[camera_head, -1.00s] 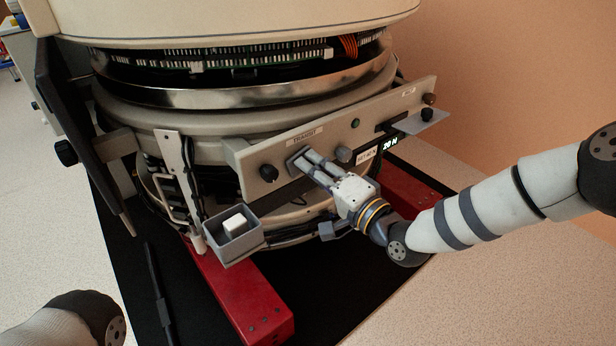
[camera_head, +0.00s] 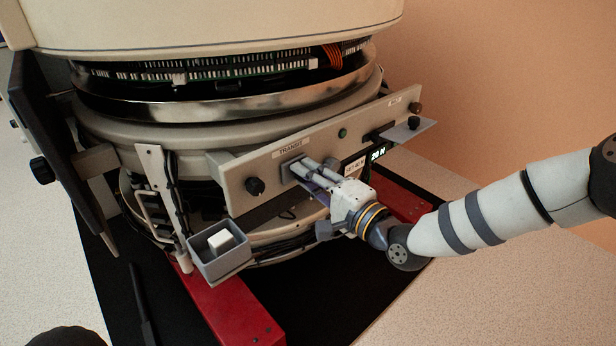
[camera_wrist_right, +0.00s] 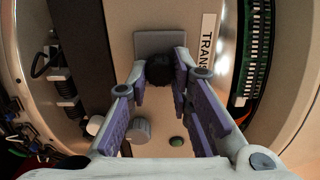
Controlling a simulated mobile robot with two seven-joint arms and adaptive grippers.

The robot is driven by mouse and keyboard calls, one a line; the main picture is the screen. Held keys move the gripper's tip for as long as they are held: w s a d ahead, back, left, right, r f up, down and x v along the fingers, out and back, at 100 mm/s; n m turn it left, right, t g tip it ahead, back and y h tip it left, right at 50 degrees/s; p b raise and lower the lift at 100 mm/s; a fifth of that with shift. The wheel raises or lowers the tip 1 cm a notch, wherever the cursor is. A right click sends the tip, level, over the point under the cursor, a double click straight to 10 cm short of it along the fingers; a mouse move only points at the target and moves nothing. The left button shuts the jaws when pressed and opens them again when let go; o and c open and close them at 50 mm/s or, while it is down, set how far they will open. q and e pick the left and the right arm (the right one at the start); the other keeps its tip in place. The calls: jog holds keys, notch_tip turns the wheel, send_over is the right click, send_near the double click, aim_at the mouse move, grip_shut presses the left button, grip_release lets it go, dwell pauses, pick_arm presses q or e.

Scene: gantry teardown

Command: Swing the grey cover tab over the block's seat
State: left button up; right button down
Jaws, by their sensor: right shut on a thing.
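My right gripper (camera_head: 307,172) reaches the panel just below the TRANSIT label. In the right wrist view its fingers (camera_wrist_right: 160,74) are closed around a dark round knob (camera_wrist_right: 160,68). A grey square plate (camera_wrist_right: 160,41), which I take to be the cover tab or part of its block, lies flat against the panel behind the knob. The fingers hide part of the plate, and I cannot make out the seat. My left gripper is out of view.
A grey bin (camera_head: 226,266) holding a white block (camera_head: 221,241) hangs below left. Red rails (camera_head: 235,308) run underneath.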

jog(key=shift+d, duration=0.1)
jog(key=c, duration=1.4)
grip_release()
jog(key=v, duration=1.2)
